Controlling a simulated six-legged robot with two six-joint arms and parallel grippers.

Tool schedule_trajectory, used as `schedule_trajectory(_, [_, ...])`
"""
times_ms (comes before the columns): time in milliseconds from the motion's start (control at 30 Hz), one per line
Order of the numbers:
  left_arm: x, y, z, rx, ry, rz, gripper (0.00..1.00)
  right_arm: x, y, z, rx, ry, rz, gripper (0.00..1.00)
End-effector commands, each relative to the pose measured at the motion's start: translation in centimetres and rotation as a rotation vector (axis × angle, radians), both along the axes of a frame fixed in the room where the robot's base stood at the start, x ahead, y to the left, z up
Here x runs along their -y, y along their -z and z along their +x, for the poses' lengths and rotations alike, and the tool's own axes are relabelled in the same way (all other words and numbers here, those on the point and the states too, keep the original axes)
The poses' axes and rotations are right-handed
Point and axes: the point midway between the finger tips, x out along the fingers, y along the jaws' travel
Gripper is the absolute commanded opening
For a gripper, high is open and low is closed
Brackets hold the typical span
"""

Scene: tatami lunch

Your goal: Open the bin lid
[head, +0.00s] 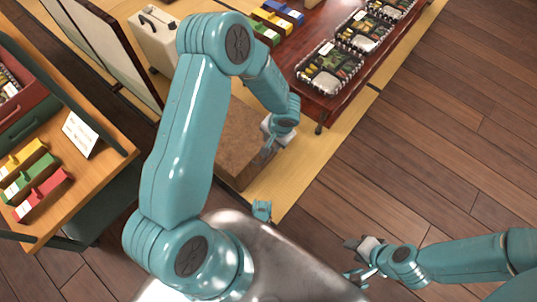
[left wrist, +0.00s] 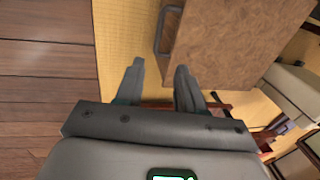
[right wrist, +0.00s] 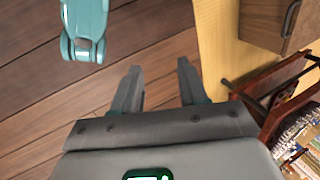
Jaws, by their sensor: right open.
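The bin is a brown wooden box (head: 232,168) on the tatami, partly hidden behind my left arm in the head view. In the left wrist view its mottled brown lid (left wrist: 235,45) looks shut, with a dark bar handle (left wrist: 163,32) along the left side. My left gripper (head: 266,152) is beside the bin's right side; its fingers (left wrist: 158,72) are apart and empty, short of the handle. The bin and its handle (right wrist: 290,18) also show in the right wrist view's top right corner. My right gripper (head: 352,262) is open and empty over the wood floor, away from the bin.
A low red-brown table (head: 312,105) with several bento boxes stands just beyond the bin. A beige case (head: 155,38) and a screen panel (head: 105,45) stand behind. A wooden counter (head: 108,150) with coloured boxes is at the left. The wood floor at the right is clear.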

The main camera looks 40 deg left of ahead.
Motion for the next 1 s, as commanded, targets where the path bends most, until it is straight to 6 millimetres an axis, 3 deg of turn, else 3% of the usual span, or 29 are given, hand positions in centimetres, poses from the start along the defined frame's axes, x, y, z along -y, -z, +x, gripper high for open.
schedule_trajectory(33, [-0.2,1.9,-0.1,-0.004,-0.002,-0.001,0.38,0.1,1.0,0.1,0.002,0.005,-0.001,0.43])
schedule_trajectory(200, [-0.8,6.0,0.1,-0.004,0.000,-0.003,0.38,0.4,2.4,0.4,0.007,0.017,-0.004,0.43])
schedule_trajectory(500, [-1.9,11.2,0.2,-0.003,-0.002,-0.002,0.38,0.7,4.3,1.6,0.043,0.027,-0.010,0.43])
schedule_trajectory(933, [-2.1,12.3,0.3,-0.001,0.001,-0.003,0.38,0.8,4.5,2.0,0.058,0.028,-0.012,0.43])
schedule_trajectory(967, [-2.1,12.3,0.3,-0.001,0.001,-0.003,0.35,0.8,4.5,2.0,0.058,0.028,-0.012,0.43])
schedule_trajectory(1000, [-2.1,12.3,0.3,-0.001,0.001,-0.003,0.22,0.8,4.5,2.0,0.058,0.028,-0.012,0.43])
